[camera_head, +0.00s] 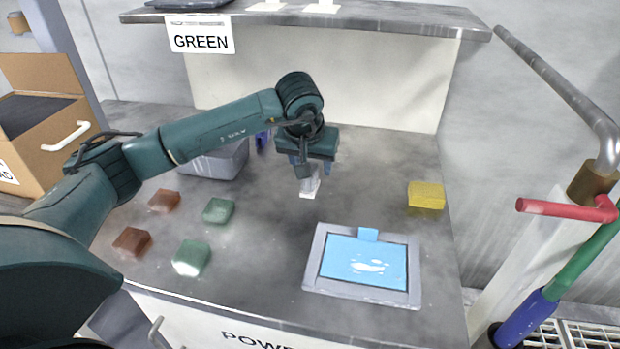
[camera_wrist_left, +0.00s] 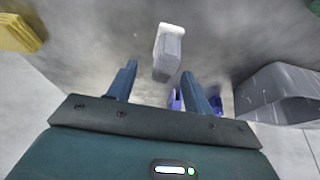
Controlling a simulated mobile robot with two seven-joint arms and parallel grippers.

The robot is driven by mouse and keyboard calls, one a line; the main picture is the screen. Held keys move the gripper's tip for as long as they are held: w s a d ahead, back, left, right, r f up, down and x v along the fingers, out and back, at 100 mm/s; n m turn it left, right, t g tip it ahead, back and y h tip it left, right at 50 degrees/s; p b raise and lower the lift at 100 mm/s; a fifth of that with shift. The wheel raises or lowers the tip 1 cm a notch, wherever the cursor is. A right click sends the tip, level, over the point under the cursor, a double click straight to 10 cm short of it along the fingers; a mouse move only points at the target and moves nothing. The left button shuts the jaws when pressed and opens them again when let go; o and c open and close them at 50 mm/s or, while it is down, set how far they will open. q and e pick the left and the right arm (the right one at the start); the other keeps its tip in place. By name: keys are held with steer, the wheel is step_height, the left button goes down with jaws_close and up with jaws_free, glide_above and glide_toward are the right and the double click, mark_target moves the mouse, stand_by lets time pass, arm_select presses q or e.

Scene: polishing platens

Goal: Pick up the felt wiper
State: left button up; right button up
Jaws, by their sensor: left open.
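A small pale grey block with a white edge, which looks like the felt wiper (camera_head: 311,187), is on the grey bench top. It also shows in the left wrist view (camera_wrist_left: 168,52), just beyond the fingertips and roughly between their lines. My left gripper (camera_head: 310,168) is open, pointing down over the wiper, and partly hides it in the head view. In the left wrist view its two blue fingers (camera_wrist_left: 158,72) are apart, with nothing held between them. My right gripper is in neither view.
A grey bin (camera_head: 215,162) stands behind my left arm, with a blue object (camera_head: 262,140) beside it. Red and green blocks lie at left. A yellow block (camera_head: 426,195) and a framed blue pad (camera_head: 313,275) are at right. A shelf (camera_head: 400,22) overhangs the back.

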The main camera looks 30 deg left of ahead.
arm_select(q)
steer(key=x, duration=0.4)
steer(key=shift+a+f, duration=0.15)
steer(key=shift+a, duration=0.15)
steer(key=shift+c, duration=0.3)
steer(key=c, duration=1)
step_height(320, 180, up, 10)
steer(key=shift+r, duration=0.1)
steer(key=o, duration=0.5)
steer(key=shift+c, duration=0.2)
steer(key=c, duration=0.4)
steer(key=shift+o, duration=0.2)
